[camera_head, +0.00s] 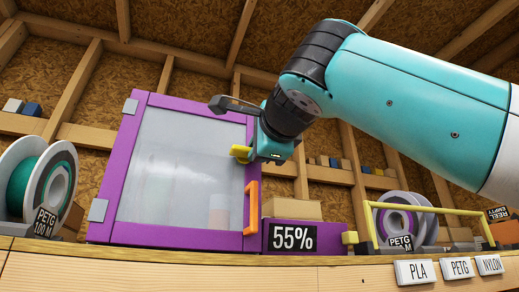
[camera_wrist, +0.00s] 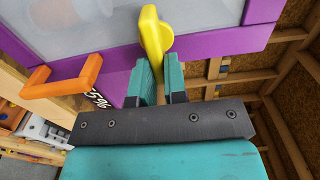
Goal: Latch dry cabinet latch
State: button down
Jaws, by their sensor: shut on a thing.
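The dry cabinet (camera_head: 170,238) has a purple frame and a cloudy clear door panel (camera_head: 180,165). The door looks closed, though any small gap is too fine to tell. A yellow latch (camera_head: 238,151) sits at the upper right edge of the door, above the orange handle (camera_head: 251,207). My gripper (camera_head: 257,150) is at the latch from the right. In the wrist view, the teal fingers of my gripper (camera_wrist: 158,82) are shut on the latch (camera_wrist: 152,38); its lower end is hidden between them. The orange handle (camera_wrist: 65,80) is left of the fingers there.
A purple box with a 55% display (camera_head: 293,237) stands right of the cabinet. Filament spools stand left (camera_head: 42,185) and right (camera_head: 402,220) on the wooden shelf (camera_head: 200,262). A yellow rail (camera_head: 430,210) crosses before the right spool.

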jog(key=c, duration=1.2)
grip_release()
jog(key=shift+o, duration=0.2)
jog(key=shift+s, duration=0.1)
jog(key=p+v, duration=0.4)
jog(key=v, duration=1.3)
jog(key=shift+s, duration=0.1)
